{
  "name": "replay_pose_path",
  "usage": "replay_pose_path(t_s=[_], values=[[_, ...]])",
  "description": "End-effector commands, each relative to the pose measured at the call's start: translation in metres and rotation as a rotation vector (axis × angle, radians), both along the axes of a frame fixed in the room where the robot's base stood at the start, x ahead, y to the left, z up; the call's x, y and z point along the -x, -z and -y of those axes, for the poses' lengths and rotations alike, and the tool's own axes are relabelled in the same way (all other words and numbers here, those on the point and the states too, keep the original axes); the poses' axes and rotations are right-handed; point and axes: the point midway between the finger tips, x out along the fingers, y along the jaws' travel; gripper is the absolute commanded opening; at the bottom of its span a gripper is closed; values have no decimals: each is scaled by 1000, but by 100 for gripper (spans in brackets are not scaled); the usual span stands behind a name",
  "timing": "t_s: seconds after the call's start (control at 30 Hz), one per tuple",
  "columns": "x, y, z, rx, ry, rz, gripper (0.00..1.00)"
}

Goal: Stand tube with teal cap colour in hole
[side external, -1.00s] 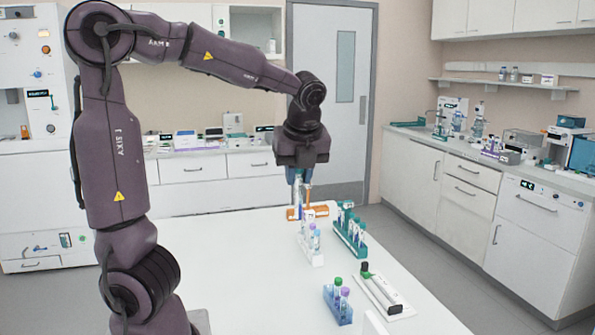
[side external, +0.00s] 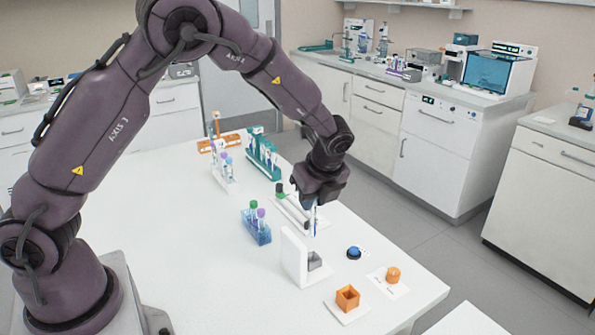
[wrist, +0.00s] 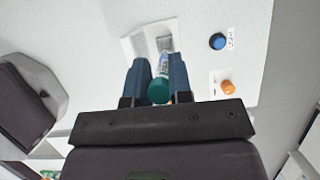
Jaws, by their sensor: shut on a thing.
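My gripper (side external: 311,203) is shut on a tube with a teal cap and points down. In the wrist view the teal cap (wrist: 159,91) sits between the two blue fingers, with the labelled tube body (wrist: 164,62) beyond it. In the side view the tube (side external: 314,225) hangs upright above a small grey square holder (side external: 314,262) beside a white upright panel (side external: 293,258). The grey holder (wrist: 164,43) also shows just past the tube in the wrist view. I cannot tell whether the tube's lower end touches the holder.
A blue button (side external: 354,253), an orange knob (side external: 393,274) and an orange open box (side external: 347,298) stand nearby. A blue rack (side external: 256,228), a white rack (side external: 223,178), a teal rack (side external: 262,157) and an orange rack (side external: 220,143) lie farther back. The left tabletop is clear.

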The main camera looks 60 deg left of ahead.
Motion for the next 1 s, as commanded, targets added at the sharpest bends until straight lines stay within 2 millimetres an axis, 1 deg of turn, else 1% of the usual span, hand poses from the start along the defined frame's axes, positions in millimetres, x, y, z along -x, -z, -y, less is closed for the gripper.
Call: replay_pose_path(t_s=[0.53,0.7,1.0], values=[[0,41,0,-2,1,-1,3],[0,46,0,-2,0,-1,3],[0,47,0,-2,0,0,3]])
